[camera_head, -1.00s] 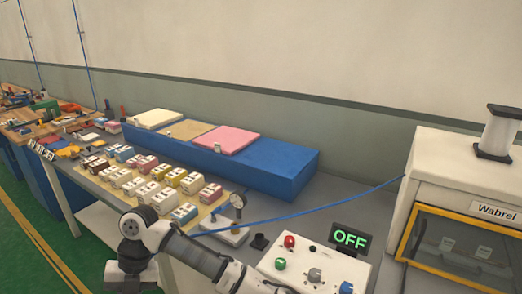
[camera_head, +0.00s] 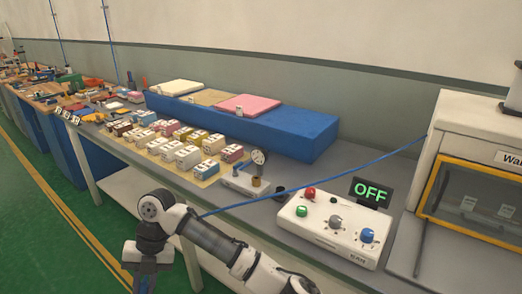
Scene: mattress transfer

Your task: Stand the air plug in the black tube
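A thin blue hose (camera_head: 340,172) runs from the white machine across the bench to behind my arm. The air plug cannot be made out; the hose's end is hidden behind my arm or out of frame. My arm (camera_head: 215,241) crosses the lower middle of the view and bends down at a joint in front of the bench edge. My gripper's fingertips do not show.
A white control box (camera_head: 300,225) with knobs and an OFF sign (camera_head: 371,192) stands right of the cylinder. A gauge block (camera_head: 238,184) is left of it. Rows of small boxes, a long blue block (camera_head: 300,135) and the white machine (camera_head: 450,115) crowd the bench.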

